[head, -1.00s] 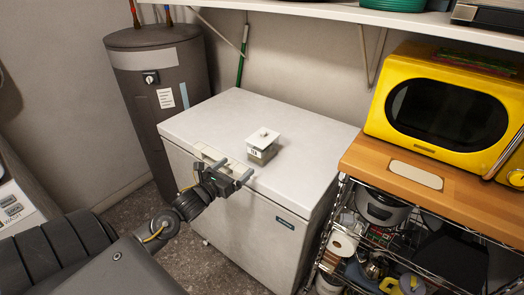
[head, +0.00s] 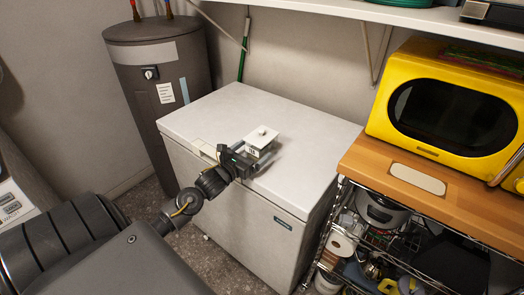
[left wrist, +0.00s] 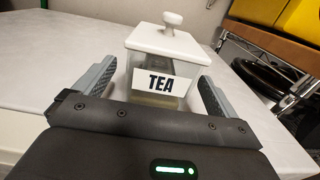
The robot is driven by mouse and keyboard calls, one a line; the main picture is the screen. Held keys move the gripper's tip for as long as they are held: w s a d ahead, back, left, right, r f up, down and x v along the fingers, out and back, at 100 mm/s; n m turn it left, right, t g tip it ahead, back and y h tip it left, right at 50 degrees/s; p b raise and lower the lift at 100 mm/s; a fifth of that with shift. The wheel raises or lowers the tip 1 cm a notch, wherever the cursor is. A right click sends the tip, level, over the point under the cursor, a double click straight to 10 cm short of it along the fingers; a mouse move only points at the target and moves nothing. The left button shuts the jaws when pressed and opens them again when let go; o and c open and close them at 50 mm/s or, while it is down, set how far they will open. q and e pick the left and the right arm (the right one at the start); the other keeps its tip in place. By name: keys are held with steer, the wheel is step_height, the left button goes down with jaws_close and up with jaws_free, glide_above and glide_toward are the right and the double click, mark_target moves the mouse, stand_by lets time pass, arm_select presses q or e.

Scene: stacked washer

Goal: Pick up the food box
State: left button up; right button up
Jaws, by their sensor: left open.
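The food box is a small container (left wrist: 160,64) with a white lid, a round knob and a label reading "TEA". It stands upright on top of the white chest freezer (head: 215,120), and it also shows in the head view (head: 262,136). My left gripper (head: 262,160) is open at the box. In the left wrist view its two fingers (left wrist: 155,95) lie on either side of the box, with a visible gap on the right; whether the left finger touches is unclear. The lower part of the box is partly hidden by the gripper. My right gripper is not in view.
A wooden-topped wire rack (head: 450,193) with a yellow microwave (head: 452,110) stands right of the freezer. A grey water heater (head: 150,90) stands behind left. A white shelf (head: 400,22) hangs above the back. The freezer top around the box is clear.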

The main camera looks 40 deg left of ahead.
arm_select(q)
steer(key=w+p, duration=0.1)
steer(key=w, duration=0.3)
steer(key=shift+w+p, duration=0.4)
steer(key=shift+w+f, duration=0.1)
steer(key=shift+w, duration=0.1)
steer(key=shift+c, duration=0.3)
steer(key=c, duration=1.2)
